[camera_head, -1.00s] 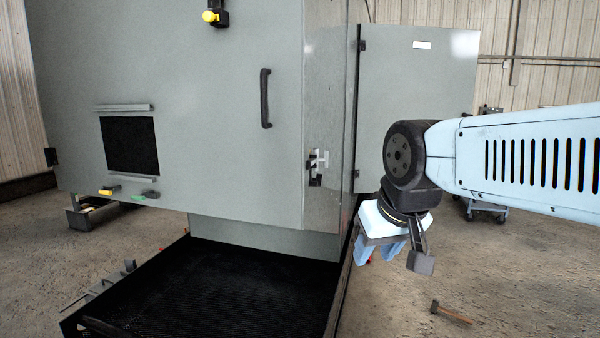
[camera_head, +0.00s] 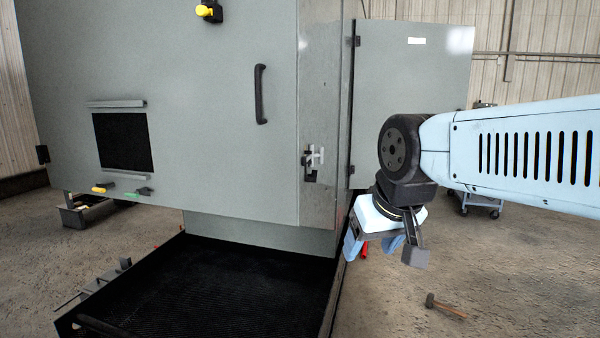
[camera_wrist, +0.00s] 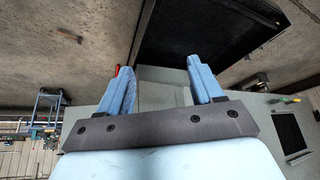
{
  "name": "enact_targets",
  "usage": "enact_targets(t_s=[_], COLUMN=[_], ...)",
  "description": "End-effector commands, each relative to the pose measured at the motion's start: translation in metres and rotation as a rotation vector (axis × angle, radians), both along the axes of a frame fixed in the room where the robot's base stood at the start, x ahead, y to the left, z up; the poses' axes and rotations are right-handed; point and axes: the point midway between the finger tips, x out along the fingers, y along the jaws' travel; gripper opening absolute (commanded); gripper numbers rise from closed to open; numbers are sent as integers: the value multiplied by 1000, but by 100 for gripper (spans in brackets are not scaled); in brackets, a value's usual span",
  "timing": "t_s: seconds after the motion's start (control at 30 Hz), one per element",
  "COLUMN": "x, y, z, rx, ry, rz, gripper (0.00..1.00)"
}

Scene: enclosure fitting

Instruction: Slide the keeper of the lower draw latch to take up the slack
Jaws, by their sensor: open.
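The lower draw latch (camera_head: 313,158) is a small bright metal piece with a dark part below it. It sits on the narrow right face of the grey enclosure (camera_head: 220,180), near its lower edge. I cannot make out the keeper separately at this size. My gripper (camera_head: 373,250) is to the right of the latch and lower, pointing down, apart from the enclosure. In the wrist view, my gripper (camera_wrist: 160,75) has its two blue fingers wide apart with nothing between them. The latch cannot be made out in the wrist view.
A black handle (camera_head: 261,94) and a yellow-knobbed fitting (camera_head: 207,11) are on the enclosure front. An open grey door panel (camera_head: 415,90) stands behind my arm. A black ribbed tray (camera_head: 220,290) lies below. A hammer (camera_head: 444,306) lies on the floor at right.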

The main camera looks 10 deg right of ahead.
Motion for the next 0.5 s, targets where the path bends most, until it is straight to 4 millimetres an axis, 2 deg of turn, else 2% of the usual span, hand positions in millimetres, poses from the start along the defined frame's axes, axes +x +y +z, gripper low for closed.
enact_targets(t_s=[0.03,0.17,0.27,0.5], x=[2,19,45,127], y=[0,1,3,8], z=[2,13,29,69], rx=[-2,-25,-64,-186], ry=[-1,-4,-13,-50], rz=[6,61,151,421], gripper=[61,48,39,16])
